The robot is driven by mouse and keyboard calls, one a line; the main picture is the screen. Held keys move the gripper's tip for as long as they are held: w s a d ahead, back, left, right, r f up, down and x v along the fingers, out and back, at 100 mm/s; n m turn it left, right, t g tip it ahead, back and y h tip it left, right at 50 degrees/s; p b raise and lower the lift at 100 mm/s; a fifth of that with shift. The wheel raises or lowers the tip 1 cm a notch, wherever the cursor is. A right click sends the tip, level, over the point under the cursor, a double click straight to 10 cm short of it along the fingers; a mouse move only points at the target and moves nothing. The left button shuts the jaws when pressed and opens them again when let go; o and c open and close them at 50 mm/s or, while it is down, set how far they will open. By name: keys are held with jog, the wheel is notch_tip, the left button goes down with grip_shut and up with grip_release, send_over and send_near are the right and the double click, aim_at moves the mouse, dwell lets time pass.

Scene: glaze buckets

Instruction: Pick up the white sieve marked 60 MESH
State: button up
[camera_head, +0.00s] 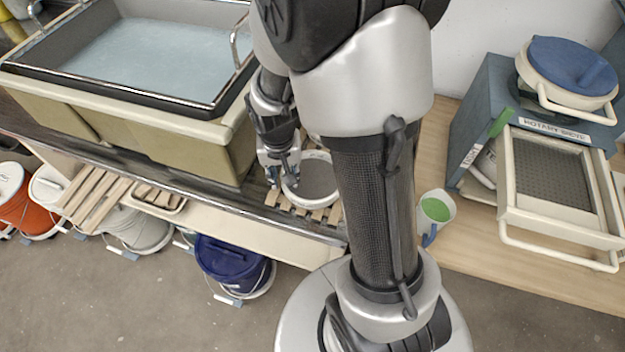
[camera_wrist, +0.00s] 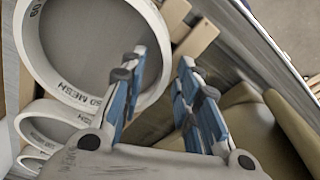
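The white sieve (camera_wrist: 157,42) is a round ring with a grey mesh and dark lettering that reads 60 MESH. In the head view the sieve (camera_head: 291,196) sits on wooden slats, partly hidden behind my arm. My gripper (camera_wrist: 163,58) is open in the wrist view, with blue-faced fingers. The left finger overlaps the inside of the sieve, and part of the rim shows between the fingers. I cannot tell whether they touch it. In the head view my gripper (camera_head: 279,170) is at the sieve's left edge.
Smaller white rings (camera_wrist: 55,112) lie beside the sieve. A water-filled sink (camera_head: 160,140) stands close on the left. A green-filled cup (camera_head: 437,208) and a framed screen (camera_head: 508,190) are on the wooden bench at right. A blue bucket (camera_head: 228,268) stands on the floor below.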

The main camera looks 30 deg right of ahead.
jog(key=shift+r, duration=0.1)
jog(key=shift+c, duration=0.4)
grip_shut()
jog(key=shift+r, duration=0.1)
